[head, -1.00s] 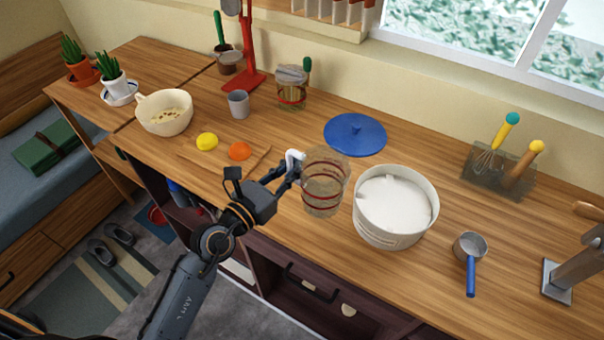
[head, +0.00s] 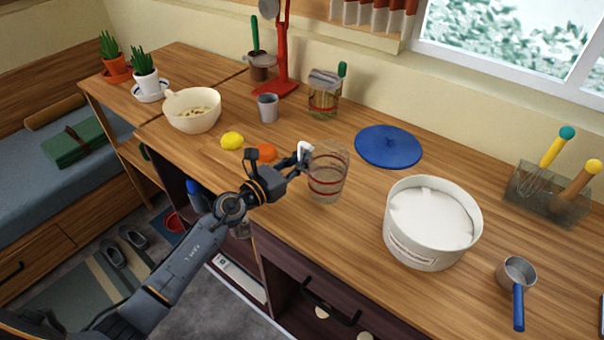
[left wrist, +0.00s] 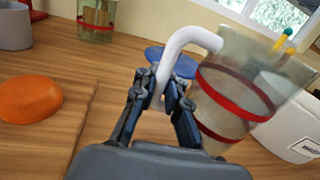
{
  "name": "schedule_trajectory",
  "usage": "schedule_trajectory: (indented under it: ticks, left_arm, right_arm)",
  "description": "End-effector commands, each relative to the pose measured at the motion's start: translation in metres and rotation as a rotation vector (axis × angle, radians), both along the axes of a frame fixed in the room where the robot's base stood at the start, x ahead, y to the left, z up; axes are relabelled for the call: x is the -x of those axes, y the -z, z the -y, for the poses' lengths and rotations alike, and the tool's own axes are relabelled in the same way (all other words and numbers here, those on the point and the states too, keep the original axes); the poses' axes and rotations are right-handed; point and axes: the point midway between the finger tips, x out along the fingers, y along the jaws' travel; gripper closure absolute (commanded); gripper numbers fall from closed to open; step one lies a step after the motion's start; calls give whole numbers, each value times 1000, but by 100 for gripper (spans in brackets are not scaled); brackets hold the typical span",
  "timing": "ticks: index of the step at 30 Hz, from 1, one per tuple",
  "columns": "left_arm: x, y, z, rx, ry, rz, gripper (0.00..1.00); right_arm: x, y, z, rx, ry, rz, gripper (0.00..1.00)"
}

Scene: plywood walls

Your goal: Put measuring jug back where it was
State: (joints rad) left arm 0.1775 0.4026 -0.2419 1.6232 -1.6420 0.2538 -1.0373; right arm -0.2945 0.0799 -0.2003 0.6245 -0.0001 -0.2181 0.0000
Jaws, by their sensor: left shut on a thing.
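The measuring jug (head: 328,178) is clear, with red bands and a white handle. My left gripper (head: 303,160) is shut on the handle at the jug's left side. The jug is roughly upright near the counter's front edge; I cannot tell whether its base touches the wood. In the left wrist view, the fingers (left wrist: 163,98) close around the white handle and the jug (left wrist: 238,92) is to their right. My right gripper is out of view.
A white tub (head: 432,245) stands right of the jug. A blue lid (head: 388,146) lies behind it. An orange half (head: 266,152) and a lemon (head: 232,140) are to the left, near a grey cup (head: 268,108). A banded jar (head: 324,98) stands at the back.

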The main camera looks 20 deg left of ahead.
Motion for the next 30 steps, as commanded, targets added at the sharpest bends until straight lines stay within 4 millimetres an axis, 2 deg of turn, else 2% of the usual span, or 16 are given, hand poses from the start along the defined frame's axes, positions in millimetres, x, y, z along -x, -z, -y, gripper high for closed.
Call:
schedule_trajectory:
  ticks: [1, 3, 17, 18, 21, 30]
  left_arm:
    - [1, 17, 2, 5, 2, -6, 100]
    - [1, 23, 2, 4, 1, -5, 100]
    - [1, 30, 1, 1, 2, -3, 100]
    - [1, 29, 2, 0, 2, -4, 85]
    - [1, 28, 2, 0, 2, -4, 65]
    - [2, 28, 2, 0, 2, -4, 65]
  right_arm:
    - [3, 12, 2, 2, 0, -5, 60]
    - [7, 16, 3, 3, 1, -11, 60]
    - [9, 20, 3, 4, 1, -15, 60]
    - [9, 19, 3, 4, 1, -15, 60]
    - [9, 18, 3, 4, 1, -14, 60]
    - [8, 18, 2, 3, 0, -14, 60]
